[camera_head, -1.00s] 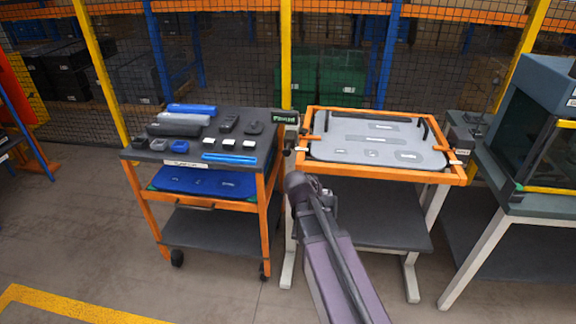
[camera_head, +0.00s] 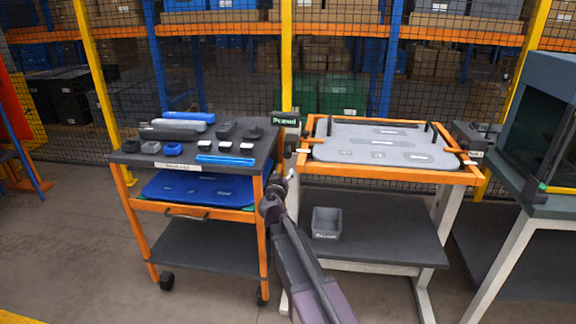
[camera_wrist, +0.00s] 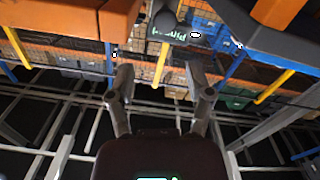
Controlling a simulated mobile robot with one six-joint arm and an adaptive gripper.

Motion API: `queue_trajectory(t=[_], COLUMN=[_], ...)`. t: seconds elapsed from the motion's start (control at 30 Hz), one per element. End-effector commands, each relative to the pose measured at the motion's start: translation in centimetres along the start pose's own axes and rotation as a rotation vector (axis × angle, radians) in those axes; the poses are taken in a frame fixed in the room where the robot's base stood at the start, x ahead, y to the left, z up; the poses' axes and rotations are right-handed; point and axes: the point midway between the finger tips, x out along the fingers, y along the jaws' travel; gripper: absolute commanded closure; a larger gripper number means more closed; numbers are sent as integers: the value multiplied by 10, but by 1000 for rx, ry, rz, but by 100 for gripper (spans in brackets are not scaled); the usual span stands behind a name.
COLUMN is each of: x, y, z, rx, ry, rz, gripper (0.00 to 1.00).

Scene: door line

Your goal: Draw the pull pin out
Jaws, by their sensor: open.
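My gripper (camera_head: 288,178) points away from me in the gap between the orange cart and the orange-framed table, below their tops. In the wrist view its two fingers (camera_wrist: 160,78) are apart with nothing between them. A dark box with green lettering (camera_head: 286,119), seemingly "Pinned", stands at the cart's back right corner. The lettering also shows in the wrist view (camera_wrist: 176,32), beyond the fingers. A dark rounded part (camera_wrist: 163,18) hangs near it; I cannot tell if this is the pull pin. The pin is not clearly distinguishable in the head view.
The cart top (camera_head: 125,152) holds several small blocks and rolls, with a blue tray (camera_head: 200,188) beneath. The table's orange frame (camera_head: 390,174) surrounds a grey panel (camera_head: 345,143). A grey bin (camera_head: 326,223) sits on its lower shelf. A glass-fronted cabinet (camera_head: 545,90) stands right.

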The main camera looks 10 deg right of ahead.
Motion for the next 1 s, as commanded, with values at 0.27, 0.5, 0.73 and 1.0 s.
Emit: queue_trajectory(t=[0.27, 0.5, 0.73, 1.0], x=[1, 2, 14, 47], y=[-6, -6, -6, -7], z=[0, 0, 0, 0], rx=[-2, -1, -1, -1], ry=[17, 16, 15, 15], rz=[-16, -15, -14, -13], gripper=[33, 33, 33, 33])
